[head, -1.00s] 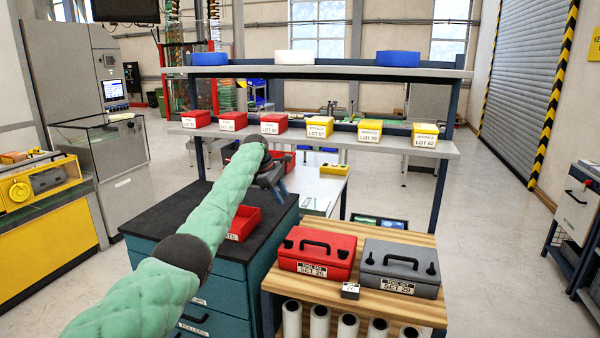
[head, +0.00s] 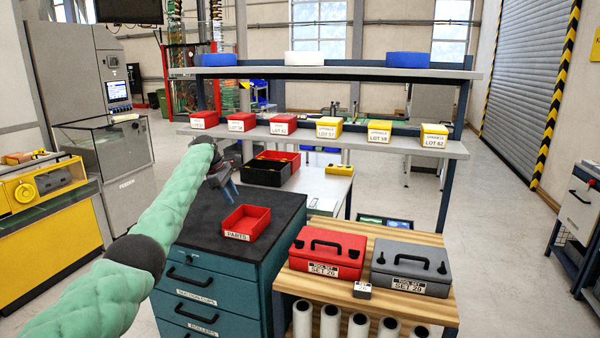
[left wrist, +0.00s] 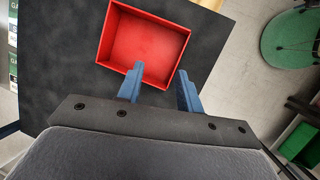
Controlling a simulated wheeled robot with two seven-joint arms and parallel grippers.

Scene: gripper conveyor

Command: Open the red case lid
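The red case (head: 327,252) lies on the wooden-topped bench in the head view, with its lid shut, a black handle on top and a label on its front. My left gripper (head: 232,190) is up and to the left of it, over the dark-topped cabinet and well apart from the case. In the left wrist view my left gripper (left wrist: 161,80) has its two blue fingers apart with nothing between them. A red open bin (left wrist: 145,40) lies below the fingertips there. My right gripper is not in view.
A grey case (head: 412,266) stands just right of the red case, with a small dark labelled block (head: 362,290) in front. The red bin (head: 246,222) sits on the dark cabinet top (head: 205,236). A shelf rack (head: 320,140) with small boxes rises behind.

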